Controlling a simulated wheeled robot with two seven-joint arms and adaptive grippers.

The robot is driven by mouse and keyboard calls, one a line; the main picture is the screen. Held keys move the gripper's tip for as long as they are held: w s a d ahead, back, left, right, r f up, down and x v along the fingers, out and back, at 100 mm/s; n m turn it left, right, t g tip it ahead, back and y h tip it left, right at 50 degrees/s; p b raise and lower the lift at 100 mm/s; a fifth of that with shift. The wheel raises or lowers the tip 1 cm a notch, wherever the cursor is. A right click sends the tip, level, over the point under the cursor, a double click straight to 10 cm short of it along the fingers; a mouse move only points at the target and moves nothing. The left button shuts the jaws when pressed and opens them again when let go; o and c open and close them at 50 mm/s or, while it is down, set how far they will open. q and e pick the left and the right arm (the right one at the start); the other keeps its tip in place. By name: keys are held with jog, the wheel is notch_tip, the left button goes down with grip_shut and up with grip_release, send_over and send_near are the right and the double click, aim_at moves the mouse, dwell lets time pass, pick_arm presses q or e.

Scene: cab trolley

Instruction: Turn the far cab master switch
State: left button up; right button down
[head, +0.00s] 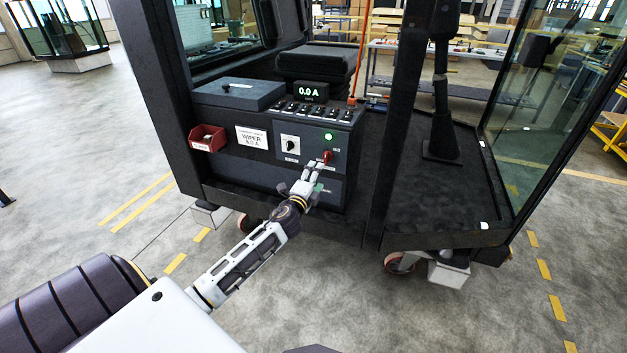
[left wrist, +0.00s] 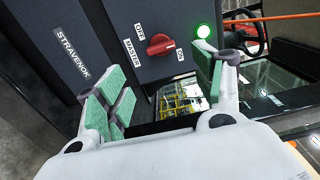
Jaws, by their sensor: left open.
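The red master switch (head: 327,156) sits on the dark front panel of the cab console, below a lit green lamp (head: 328,137). In the left wrist view the red switch (left wrist: 160,44) lies between the OFF and ON labels, beside the word MASTER. I cannot tell which mark its handle points to. My left gripper (head: 312,172) is open and empty in front of the panel, just below the switch. In the left wrist view the switch shows beyond the gap between the green-padded fingers (left wrist: 165,80), apart from both. My right gripper is not in view.
A black-and-white rotary switch (head: 290,146) sits left of the red one. A red bin (head: 207,138) hangs on the console's left side. A dark cab post (head: 395,130) stands right of the console.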

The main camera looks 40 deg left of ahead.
pick_arm(q)
jog(key=shift+s+d, duration=0.1)
jog(key=shift+s, duration=0.5)
jog(key=shift+d, duration=0.1)
dwell(0.5)
